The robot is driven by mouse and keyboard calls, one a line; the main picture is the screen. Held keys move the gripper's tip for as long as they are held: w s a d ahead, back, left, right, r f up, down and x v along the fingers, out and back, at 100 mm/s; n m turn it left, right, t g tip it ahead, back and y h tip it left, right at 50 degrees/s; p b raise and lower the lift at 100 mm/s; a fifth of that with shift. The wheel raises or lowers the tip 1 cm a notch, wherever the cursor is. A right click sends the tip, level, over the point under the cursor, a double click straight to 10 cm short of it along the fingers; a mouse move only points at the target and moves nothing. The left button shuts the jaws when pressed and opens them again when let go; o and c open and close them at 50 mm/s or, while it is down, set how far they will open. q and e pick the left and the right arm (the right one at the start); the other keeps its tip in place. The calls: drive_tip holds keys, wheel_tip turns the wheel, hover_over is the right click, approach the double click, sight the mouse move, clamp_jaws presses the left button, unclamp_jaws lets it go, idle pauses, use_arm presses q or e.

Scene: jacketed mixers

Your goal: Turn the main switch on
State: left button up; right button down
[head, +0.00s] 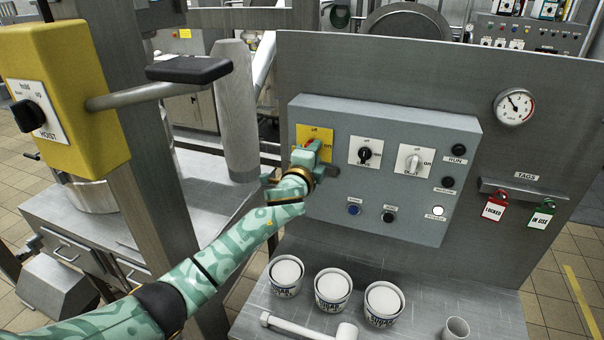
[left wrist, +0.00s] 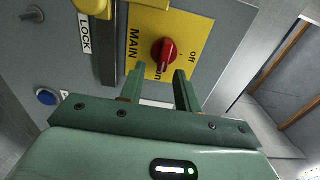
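The main switch is a red rotary knob (left wrist: 164,52) on a yellow plate (left wrist: 190,38) marked MAIN, with "off" and "on" labels. I cannot tell for certain which label the knob points to. In the head view the yellow plate (head: 316,133) is at the upper left of the grey control panel (head: 385,125), and my gripper partly hides the knob. My left gripper (head: 306,158) is in front of the plate. In the left wrist view its two fingers (left wrist: 158,76) are apart, with the knob just beyond and between their tips. Contact is not clear. My right gripper is not in view.
A second rotary switch (head: 365,152) and a grey knob (head: 412,161) are to the right on the panel. A LOCK label (left wrist: 85,34) is beside the main plate. Sugar tubs (head: 332,287) stand below. A yellow hoist box (head: 70,95) is at left.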

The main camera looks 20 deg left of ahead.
use_arm(q)
drive_tip(key=s, duration=1.4)
drive_tip(key=shift+s+a, duration=0.25)
drive_tip(key=shift+s, duration=0.05)
drive_tip(key=s+a+f+n+g+y, duration=0.2)
drive_tip(key=s+a+f+n+g, duration=0.3)
drive_tip(key=s, duration=0.4)
drive_tip(key=s+a+f+n+g+y, duration=0.1)
drive_tip(key=s+a+f+n+g, duration=0.15)
drive_tip(key=s+f, duration=0.55)
drive_tip(key=s+a+f+n+g+y, duration=0.2)
drive_tip(key=s+a+f+n+g, duration=0.15)
drive_tip(key=s, duration=0.75)
drive_tip(key=s+d+f+g+h+b, duration=0.15)
drive_tip(key=f+b, duration=0.35)
drive_tip(key=f, duration=1.3)
drive_tip(key=s+d+f+g+h+b, duration=0.1)
drive_tip(key=s+d+f+b, duration=0.35)
drive_tip(key=f, duration=1.35)
drive_tip(key=s+f+n+g+h+b, duration=0.1)
drive_tip(key=s+f+n+b, duration=0.1)
drive_tip(key=s+f+b, duration=0.3)
drive_tip(key=s+a+f+n+g+h+b, duration=0.1)
drive_tip(key=s+f+b, duration=0.5)
drive_tip(key=s+f, duration=0.7)
wheel_tip(320, 180, down, 9)
drive_tip(key=shift+s+f+n+g, duration=0.15)
drive_tip(key=shift+s+n+g, duration=0.2)
drive_tip(key=shift+g, duration=0.4)
